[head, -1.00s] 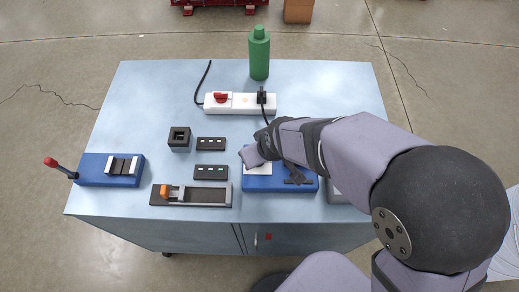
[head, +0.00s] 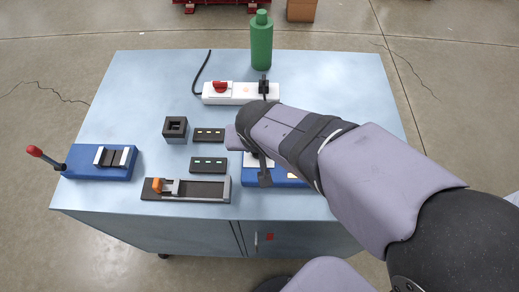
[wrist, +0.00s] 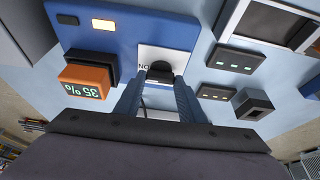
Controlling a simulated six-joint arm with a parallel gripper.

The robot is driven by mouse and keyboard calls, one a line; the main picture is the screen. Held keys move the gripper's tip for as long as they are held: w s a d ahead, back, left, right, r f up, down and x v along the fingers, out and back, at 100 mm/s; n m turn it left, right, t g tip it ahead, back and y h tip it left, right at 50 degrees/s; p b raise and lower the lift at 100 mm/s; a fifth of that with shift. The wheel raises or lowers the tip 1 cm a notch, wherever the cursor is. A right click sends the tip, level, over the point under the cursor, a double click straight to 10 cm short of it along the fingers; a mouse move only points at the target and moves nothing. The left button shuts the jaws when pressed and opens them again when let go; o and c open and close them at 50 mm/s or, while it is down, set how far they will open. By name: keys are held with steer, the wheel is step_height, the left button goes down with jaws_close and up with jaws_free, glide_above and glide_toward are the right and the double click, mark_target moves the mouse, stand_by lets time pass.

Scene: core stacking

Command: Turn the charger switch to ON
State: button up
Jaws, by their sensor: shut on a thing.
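The charger is a blue box (wrist: 130,30) with a white switch plate and a dark rotary knob (wrist: 160,70). An "ON" label shows upside down beside the knob in the wrist view. My gripper (wrist: 158,87) is shut on the knob, one finger on each side. In the head view, my arm hides the knob, the fingertips and much of the charger (head: 287,183).
An orange-faced block reading 35 % (wrist: 88,82) is by the charger. Left of it stand two indicator bars (head: 208,165), a black socket block (head: 175,130) and a slider fixture (head: 200,189). A power strip (head: 240,94) and green bottle (head: 261,45) stand behind.

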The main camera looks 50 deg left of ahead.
stand_by(0.3)
steer(key=o, duration=1)
steer(key=shift+o, duration=0.2)
steer(key=shift+r, duration=0.15)
steer(key=b+v, duration=0.1)
steer(key=v, duration=0.6)
steer(key=shift+b, duration=0.3)
